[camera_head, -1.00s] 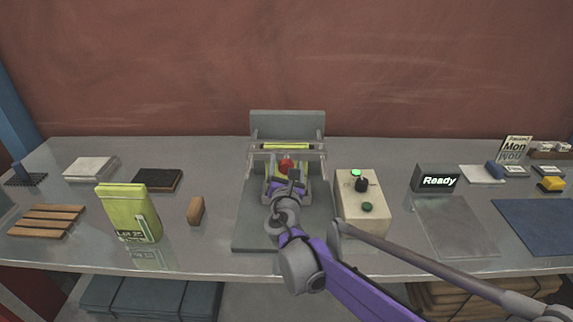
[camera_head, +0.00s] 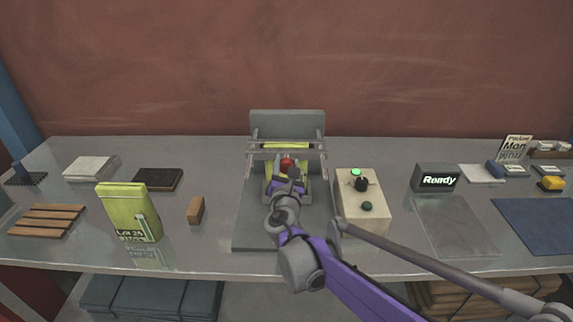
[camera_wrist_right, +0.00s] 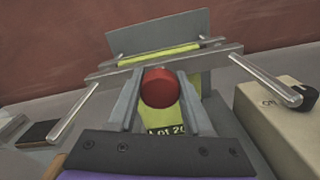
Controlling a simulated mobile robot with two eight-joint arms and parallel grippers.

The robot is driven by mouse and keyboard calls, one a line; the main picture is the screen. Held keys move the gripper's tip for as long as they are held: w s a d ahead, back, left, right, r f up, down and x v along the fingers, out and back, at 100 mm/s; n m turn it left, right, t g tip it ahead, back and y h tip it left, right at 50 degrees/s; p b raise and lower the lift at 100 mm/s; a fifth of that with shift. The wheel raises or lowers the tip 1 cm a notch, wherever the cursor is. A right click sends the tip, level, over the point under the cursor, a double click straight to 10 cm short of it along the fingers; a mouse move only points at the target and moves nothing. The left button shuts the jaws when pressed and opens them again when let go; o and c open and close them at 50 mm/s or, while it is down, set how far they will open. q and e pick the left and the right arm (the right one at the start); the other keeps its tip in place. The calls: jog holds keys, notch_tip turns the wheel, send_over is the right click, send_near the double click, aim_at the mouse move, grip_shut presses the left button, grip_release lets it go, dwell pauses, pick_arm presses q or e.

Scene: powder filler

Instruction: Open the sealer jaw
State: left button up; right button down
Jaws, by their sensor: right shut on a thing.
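The sealer stands in the middle of the bench, with a grey upright back plate (camera_head: 287,124) and a metal jaw bar (camera_head: 312,152) on side arms. The jaw bar crosses the right wrist view (camera_wrist_right: 215,53). A red knob (camera_head: 287,161) sits at the front of the jaw; in the right wrist view the red knob (camera_wrist_right: 158,88) is between my two fingers. My right gripper (camera_head: 287,170) is shut on it. A yellow-green pouch (camera_wrist_right: 172,118) with a dark printed label shows behind and below the knob, partly hidden by my gripper. My left gripper is out of view.
A beige control box (camera_head: 361,205) with a lit green lamp and a dark knob stands just right of the sealer. A "Ready" display (camera_head: 437,178) is further right. A filled green pouch (camera_head: 128,212) and a brown block (camera_head: 196,210) stand to the left.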

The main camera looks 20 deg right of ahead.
dwell(0.9)
jog(key=v, duration=0.5)
jog(key=shift+s+a+p, duration=0.1)
jog(key=shift+s+p, duration=0.1)
jog(key=shift+p, duration=0.1)
jog(key=shift+c, duration=1.6)
grip_release()
send_near(286, 168)
jog(key=v, duration=0.4)
jog(key=shift+s, duration=0.3)
